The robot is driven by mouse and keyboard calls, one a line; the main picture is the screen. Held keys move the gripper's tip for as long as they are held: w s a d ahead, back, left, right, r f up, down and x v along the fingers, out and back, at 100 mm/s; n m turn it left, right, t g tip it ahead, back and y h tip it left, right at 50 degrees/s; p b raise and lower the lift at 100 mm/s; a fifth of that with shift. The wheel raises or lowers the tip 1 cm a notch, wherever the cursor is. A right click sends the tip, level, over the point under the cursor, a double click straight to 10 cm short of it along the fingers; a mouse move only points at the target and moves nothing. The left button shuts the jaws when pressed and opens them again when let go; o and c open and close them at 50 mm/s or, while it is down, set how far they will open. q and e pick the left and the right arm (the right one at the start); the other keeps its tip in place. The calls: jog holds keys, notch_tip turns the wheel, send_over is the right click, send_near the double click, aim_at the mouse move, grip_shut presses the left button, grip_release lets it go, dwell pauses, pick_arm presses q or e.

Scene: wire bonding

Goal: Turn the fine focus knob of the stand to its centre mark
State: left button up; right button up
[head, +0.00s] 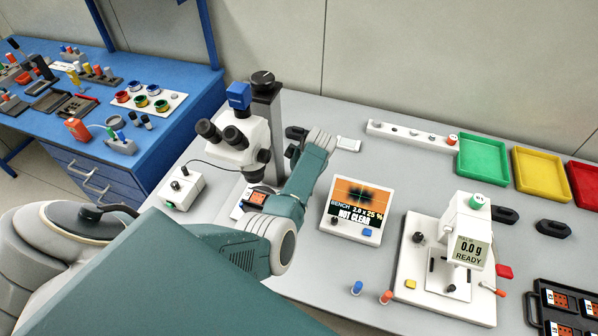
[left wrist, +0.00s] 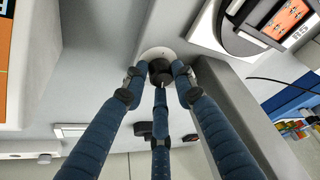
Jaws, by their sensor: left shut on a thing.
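In the left wrist view, the small dark knob (left wrist: 160,68) sits in front of a pale round disc (left wrist: 157,53) on the stand's side. My left gripper (left wrist: 158,84) has its three blue-grey fingers closed around this knob. A short light line shows on the knob's lower edge, but the centre mark cannot be made out. In the head view my left arm covers the knob and the fingertips. My right gripper is not in view.
A bench display (head: 357,208) reads "2.0 x 25 %" and "NOT CLEAR" over a blurred dark cross. A control box (head: 181,190) stands left of the microscope. A white machine (head: 463,235) reading "0.0 g READY" stands right. Green (head: 483,158) and yellow (head: 541,178) trays line the back.

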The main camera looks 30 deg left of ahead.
pick_arm(q)
jog(key=shift+s+a+r+m+t+p, duration=0.1)
jog(key=shift+a+m+t+p, duration=0.15)
jog(key=shift+m, duration=0.6)
jog(key=shift+s+a+m+t+p, duration=0.1)
jog(key=shift+a+m+t+p, duration=0.15)
jog(key=shift+m, duration=0.6)
jog(key=shift+w+r+h, duration=0.1)
jog(key=shift+h, duration=0.2)
jog(key=o, duration=0.9)
jog(key=shift+o, duration=0.9)
jog(key=shift+d+r, duration=0.1)
jog(key=v, duration=1.1)
jog(key=shift+s+r, duration=0.2)
jog(key=shift+s, duration=0.1)
